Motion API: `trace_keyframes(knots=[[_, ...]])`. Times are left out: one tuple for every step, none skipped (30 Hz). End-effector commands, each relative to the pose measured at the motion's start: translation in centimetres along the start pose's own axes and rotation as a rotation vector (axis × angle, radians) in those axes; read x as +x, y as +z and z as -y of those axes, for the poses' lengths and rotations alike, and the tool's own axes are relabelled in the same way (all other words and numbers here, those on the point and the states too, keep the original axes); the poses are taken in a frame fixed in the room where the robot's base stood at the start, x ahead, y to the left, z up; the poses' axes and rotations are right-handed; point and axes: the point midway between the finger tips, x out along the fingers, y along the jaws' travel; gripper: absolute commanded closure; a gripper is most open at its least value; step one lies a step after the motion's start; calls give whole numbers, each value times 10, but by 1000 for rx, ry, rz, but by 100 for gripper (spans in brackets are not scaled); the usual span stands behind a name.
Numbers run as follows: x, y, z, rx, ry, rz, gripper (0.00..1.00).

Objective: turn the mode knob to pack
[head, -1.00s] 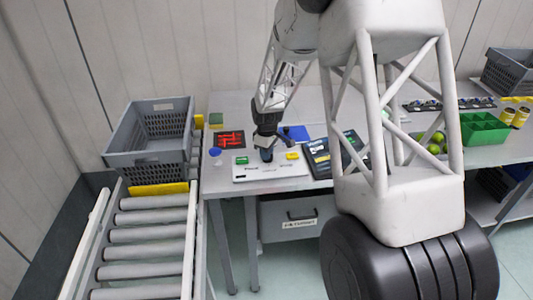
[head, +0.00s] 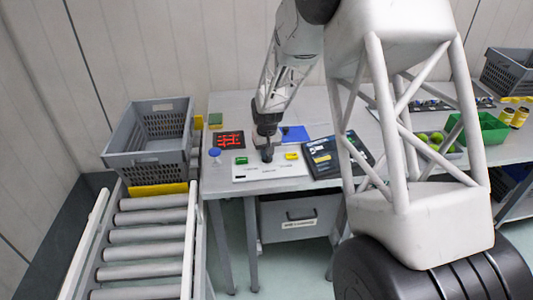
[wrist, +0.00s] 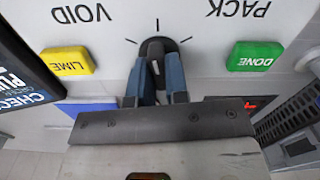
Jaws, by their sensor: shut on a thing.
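The mode knob (wrist: 157,47) is a small dark knob on the white panel (head: 240,175). In the wrist view it sits between the labels VOID (wrist: 82,13) and PACK (wrist: 243,9), which appear upside down, with short tick marks around it. My gripper (wrist: 157,70) is shut on the knob, with one blue-grey finger on each side. In the head view my gripper (head: 267,152) is down on the panel and hides the knob. The knob's grip lies roughly toward the middle tick; its exact pointer direction is hard to tell.
A dark box (head: 325,158) lies right of the panel. A grey crate (head: 148,162) is beside the table.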

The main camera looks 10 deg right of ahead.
Motion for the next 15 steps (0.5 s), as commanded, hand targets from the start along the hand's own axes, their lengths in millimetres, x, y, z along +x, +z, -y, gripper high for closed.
trace_keyframes(knots=[[0, 1, 0, 43, 0, 1, 100], [0, 1, 0, 72, 0, 1, 100], [0, 1, 0, 109, 0, 1, 100], [-1, 0, 0, 138, 0, 0, 100], [-1, 0, 0, 167, 0, 0, 100], [-1, 0, -1, 204, 0, -1, 100], [-1, 0, -1, 233, 0, 0, 100], [-1, 0, -1, 262, 0, 0, 100], [-1, 1, -1, 299, 0, 1, 100], [0, 1, -1, 328, 0, 1, 100], [0, 1, -1, 356, 0, 1, 100], [-1, 1, -1, 394, 0, 1, 100], [-1, 1, -1, 423, 0, 1, 100], [0, 1, -1, 451, 0, 1, 100], [0, 1, -2, 489, 0, 1, 100]])
